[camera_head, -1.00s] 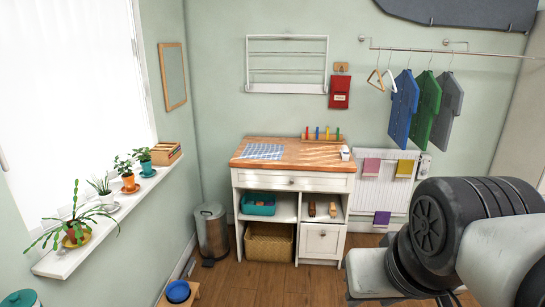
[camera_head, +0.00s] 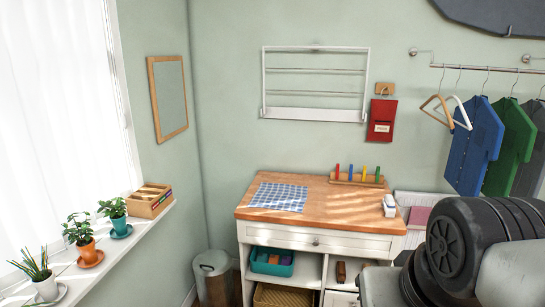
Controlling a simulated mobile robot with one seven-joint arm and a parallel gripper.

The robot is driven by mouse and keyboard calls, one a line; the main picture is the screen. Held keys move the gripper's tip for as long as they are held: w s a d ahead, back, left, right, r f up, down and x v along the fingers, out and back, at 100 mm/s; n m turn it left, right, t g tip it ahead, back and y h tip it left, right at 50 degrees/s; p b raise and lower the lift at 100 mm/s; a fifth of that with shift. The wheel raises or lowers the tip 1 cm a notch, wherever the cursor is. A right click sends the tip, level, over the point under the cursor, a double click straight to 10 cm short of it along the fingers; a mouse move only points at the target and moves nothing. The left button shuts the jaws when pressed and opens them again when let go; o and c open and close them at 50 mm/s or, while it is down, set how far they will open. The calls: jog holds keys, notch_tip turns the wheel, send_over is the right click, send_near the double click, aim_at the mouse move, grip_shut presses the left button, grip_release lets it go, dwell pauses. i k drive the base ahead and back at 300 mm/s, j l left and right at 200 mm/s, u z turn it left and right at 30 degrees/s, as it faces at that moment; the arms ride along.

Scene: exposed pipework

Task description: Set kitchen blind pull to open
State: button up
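A large window with a white blind or sheer covering (camera_head: 50,110) fills the left side of the head view, bright with daylight. I cannot make out a blind pull; it is hidden or too small to tell. My arm's dark joint and pale link fill the lower right. My gripper does not show in this frame.
A windowsill (camera_head: 150,240) carries potted plants (camera_head: 78,232) and a wooden box (camera_head: 148,200). A white cabinet with a wooden top (camera_head: 340,208) stands at the back wall. A grey bin (camera_head: 213,272) stands left of it. Shirts (camera_head: 472,145) hang on a rail at right.

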aim_at(124, 118)
jog(key=i+u, duration=0.5)
jog(key=i, duration=0.15)
jog(key=i+l+u, duration=0.2)
jog(key=i+u, duration=0.7)
jog(key=i+l+u, duration=0.2)
jog(key=i+u, duration=0.15)
jog(key=i, duration=0.15)
